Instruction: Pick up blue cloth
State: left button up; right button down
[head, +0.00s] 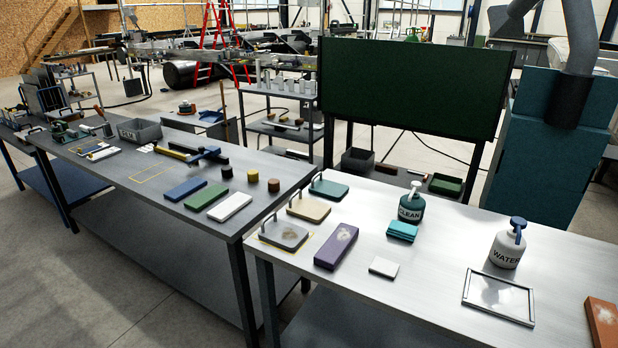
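A folded blue cloth (402,231), turquoise in tint, lies flat on the right-hand metal table (440,290). It sits just in front of a teal bottle marked CLEAN (411,205). Nothing covers the cloth from above. Neither my left nor my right gripper shows in the head view.
Near the cloth are a white block (384,267), a purple block (337,247), a WATER bottle (507,246) and a framed pane (498,297). Handled plates (283,236) stand at the table's left end. A second table (150,215) adjoins on the left. Bare tabletop lies right of the cloth.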

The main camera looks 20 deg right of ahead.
aim_at(400, 230)
jog(key=z, duration=1.3)
